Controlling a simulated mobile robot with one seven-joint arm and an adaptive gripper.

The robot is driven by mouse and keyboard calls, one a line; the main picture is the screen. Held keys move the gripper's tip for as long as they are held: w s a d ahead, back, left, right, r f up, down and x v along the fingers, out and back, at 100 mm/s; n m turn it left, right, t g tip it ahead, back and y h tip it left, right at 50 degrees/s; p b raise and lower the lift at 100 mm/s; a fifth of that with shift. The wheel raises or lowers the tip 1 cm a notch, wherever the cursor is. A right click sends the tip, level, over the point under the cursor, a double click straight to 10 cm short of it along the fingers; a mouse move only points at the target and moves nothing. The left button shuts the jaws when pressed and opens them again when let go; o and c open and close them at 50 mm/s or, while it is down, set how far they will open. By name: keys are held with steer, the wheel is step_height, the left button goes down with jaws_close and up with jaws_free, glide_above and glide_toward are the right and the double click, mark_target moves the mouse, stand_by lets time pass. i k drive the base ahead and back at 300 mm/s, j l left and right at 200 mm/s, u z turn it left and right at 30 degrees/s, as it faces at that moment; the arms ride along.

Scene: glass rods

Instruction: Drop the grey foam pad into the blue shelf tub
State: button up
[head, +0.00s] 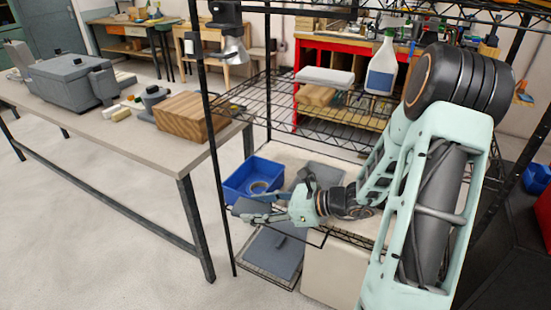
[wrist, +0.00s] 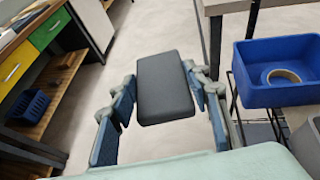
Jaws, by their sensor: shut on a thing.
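The grey foam pad (wrist: 165,92) is held between the two fingers of my gripper (wrist: 160,78) in the wrist view. In the head view the pad (head: 248,206) shows at the tip of my gripper (head: 262,208), in front of the shelf unit. The blue shelf tub (head: 235,185) stands on the wire rack's shelf, just behind the pad in the head view. In the wrist view the tub (wrist: 280,94) is to the right of the pad, apart from it. A tan tape ring lies in the tub.
A rack post (head: 218,170) stands left of the tub. A workbench (head: 160,150) with a wooden block (head: 190,117) is at the left. A wire shelf (head: 300,120) above the tub bears a white bottle (head: 382,68). Open floor lies in front of the rack.

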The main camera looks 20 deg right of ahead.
mark_target(260, 185)
steer(key=z, duration=2.1)
steer(key=k+j, duration=0.1)
steer(key=j, duration=1.8)
steer(key=k+j, duration=0.15)
steer(key=j, duration=0.8)
steer(key=i+j, duration=0.1)
steer(key=j, duration=0.5)
steer(key=i+z, duration=0.05)
